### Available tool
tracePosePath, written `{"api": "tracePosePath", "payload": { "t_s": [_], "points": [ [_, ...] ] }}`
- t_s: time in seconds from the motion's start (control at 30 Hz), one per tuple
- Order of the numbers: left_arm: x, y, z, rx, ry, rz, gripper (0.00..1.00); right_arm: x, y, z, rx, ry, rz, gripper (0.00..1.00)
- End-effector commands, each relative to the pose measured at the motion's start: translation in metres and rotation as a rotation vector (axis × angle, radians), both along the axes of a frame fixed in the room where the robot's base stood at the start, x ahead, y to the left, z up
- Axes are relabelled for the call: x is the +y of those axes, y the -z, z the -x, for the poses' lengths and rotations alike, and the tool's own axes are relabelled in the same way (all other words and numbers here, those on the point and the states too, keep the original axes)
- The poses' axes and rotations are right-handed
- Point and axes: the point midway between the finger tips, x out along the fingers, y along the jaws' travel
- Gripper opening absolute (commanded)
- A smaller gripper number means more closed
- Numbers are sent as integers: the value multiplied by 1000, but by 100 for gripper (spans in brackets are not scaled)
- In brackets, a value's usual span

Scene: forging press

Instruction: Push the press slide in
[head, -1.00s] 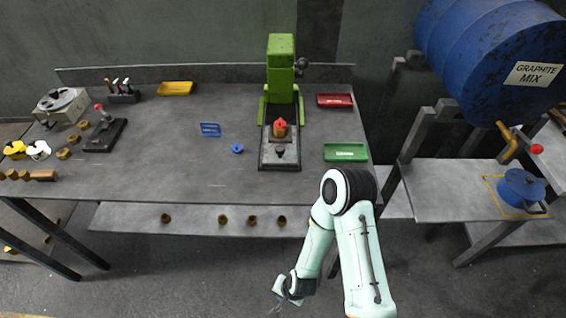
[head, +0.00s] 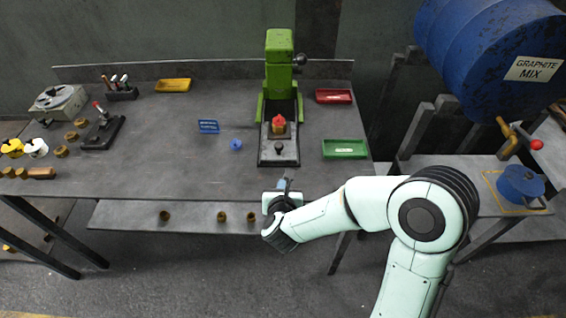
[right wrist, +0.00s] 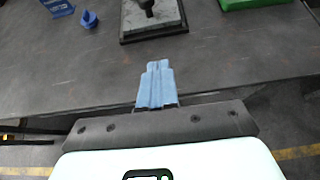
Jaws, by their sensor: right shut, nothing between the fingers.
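The green press (head: 279,65) stands at the back of the table. My left gripper is not in view.
A green tray (head: 345,149) and a red tray (head: 333,96) lie right of the press. The table (head: 180,165) is clear before the slide.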

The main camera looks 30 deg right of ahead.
Motion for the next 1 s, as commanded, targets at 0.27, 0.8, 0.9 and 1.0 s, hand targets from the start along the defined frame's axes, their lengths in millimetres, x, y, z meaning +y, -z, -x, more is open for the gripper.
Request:
{"api": "tracePosePath", "payload": {
  "t_s": [0.27,0.8,0.9,1.0],
  "points": [
    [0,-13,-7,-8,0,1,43,-26,28,-41,7,1,2,0],
    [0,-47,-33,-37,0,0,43,-62,44,-101,4,-4,3,0],
    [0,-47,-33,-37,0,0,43,-62,46,-101,5,-4,2,0],
    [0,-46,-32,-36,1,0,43,-62,46,-101,5,-4,3,0]
  ]
}}
